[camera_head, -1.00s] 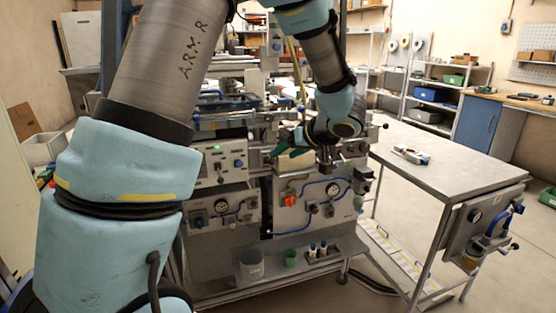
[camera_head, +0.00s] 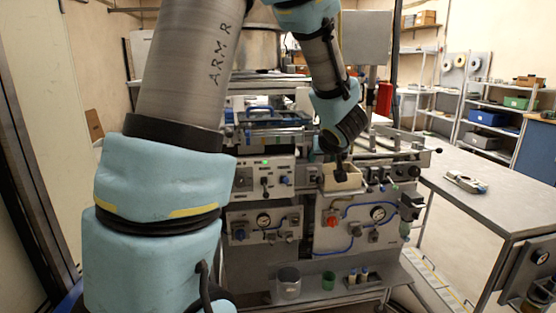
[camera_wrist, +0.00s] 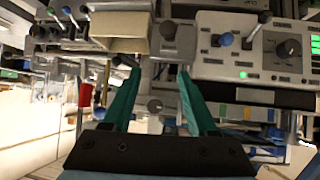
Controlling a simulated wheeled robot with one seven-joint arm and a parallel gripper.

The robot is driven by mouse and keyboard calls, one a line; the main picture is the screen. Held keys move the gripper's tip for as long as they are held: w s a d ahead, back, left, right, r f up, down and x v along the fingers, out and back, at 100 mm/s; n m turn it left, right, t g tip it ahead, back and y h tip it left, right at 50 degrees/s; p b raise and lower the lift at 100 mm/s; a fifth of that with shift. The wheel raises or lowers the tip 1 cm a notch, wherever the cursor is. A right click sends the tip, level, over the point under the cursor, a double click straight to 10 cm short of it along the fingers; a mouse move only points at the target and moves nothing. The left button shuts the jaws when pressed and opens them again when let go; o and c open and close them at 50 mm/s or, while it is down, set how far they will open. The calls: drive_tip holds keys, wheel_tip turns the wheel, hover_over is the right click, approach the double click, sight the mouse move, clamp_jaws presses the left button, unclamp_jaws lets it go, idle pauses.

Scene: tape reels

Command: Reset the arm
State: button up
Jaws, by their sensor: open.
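My gripper (camera_wrist: 158,84) shows in the wrist view as two green fingers spread apart, with nothing between them. In the head view my gripper (camera_head: 341,167) is small and dark at the end of my blue-sleeved arm, in front of the machine (camera_head: 300,245). A beige open box (camera_head: 347,182) on the machine front appears just below and behind it. The same beige box (camera_wrist: 118,42) is beyond the left finger in the wrist view, apart from it. Whether the fingers touch anything is not visible in the head view.
The machine front carries knobs, gauges and blue hoses. A metal side table (camera_head: 490,195) with a small device (camera_head: 465,181) stands at the right. A lower shelf holds a clear beaker (camera_head: 289,283) and a green cup (camera_head: 328,281). Storage shelves (camera_head: 490,118) stand behind; floor shows at right.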

drive_tip(key=s+a+f+g, duration=0.4)
drive_tip(key=s+a, duration=0.5)
drive_tip(key=a, duration=0.1)
drive_tip(key=s+a+f+m+g, duration=0.1)
drive_tip(key=s+a+f+g, duration=0.3)
drive_tip(key=s+a, duration=0.6)
drive_tip(key=shift+a+f+g, duration=0.3)
drive_tip(key=shift+a+g, duration=0.3)
drive_tip(key=shift+a, duration=0.05)
